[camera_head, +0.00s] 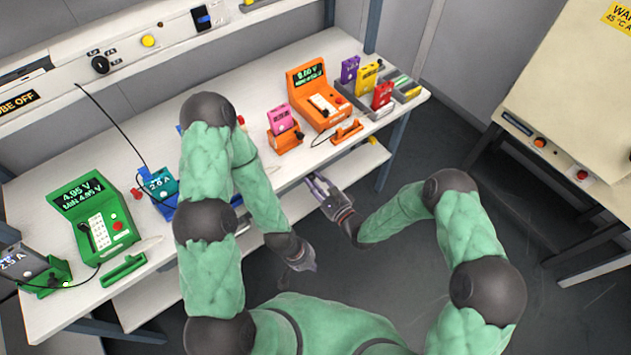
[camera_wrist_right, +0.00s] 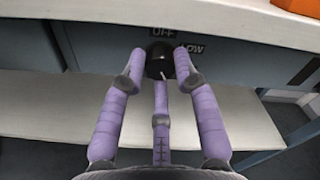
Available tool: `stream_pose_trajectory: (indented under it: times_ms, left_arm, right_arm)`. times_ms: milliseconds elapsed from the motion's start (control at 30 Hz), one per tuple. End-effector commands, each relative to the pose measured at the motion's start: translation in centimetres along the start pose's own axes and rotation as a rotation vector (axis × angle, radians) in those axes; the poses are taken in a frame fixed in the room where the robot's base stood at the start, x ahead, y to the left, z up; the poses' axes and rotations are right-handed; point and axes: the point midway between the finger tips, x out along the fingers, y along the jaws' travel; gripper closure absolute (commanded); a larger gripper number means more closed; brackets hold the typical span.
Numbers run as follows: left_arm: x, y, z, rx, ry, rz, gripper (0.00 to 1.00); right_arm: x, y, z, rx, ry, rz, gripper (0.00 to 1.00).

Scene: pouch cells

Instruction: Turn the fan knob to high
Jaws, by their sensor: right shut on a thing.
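A black round knob (camera_wrist_right: 160,62) with a white pointer line sits on a dark panel (camera_wrist_right: 80,55) under the bench edge in the right wrist view. Labels OFF, above it, and LOW, at its upper right, can be read; no HIGH label can be read. My right gripper (camera_head: 317,181) is at the bench's front edge in the head view. Its purple fingers are shut on the knob, one on each side and one below. The knob is hidden in the head view. My left gripper (camera_head: 303,262) hangs empty in front of the bench, its finger opening unclear.
Another black knob (camera_head: 100,64) is on the rail behind the bench. The white bench (camera_head: 245,95) carries a green charger (camera_head: 95,215), an orange charger (camera_head: 318,95) and several coloured pouch cells. A lower shelf (camera_head: 350,170) juts out below. A beige cabinet (camera_head: 560,80) stands at right.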

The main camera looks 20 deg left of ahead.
Motion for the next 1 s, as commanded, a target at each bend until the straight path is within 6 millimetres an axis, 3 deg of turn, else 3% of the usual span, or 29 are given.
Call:
stream_pose_trajectory:
  times_ms: [500,1000]
  left_arm:
    - [-0.49,0.18,0.02,0.0,0.0,0.0,1.0]
    - [-0.61,0.22,0.02,0.0,0.0,0.0,1.0]
  right_arm:
    - [-0.04,0.03,-0.1,0.41,0.003,-0.001,1.0]
    - [-0.04,0.04,-0.14,0.537,0.004,-0.001,1.0]
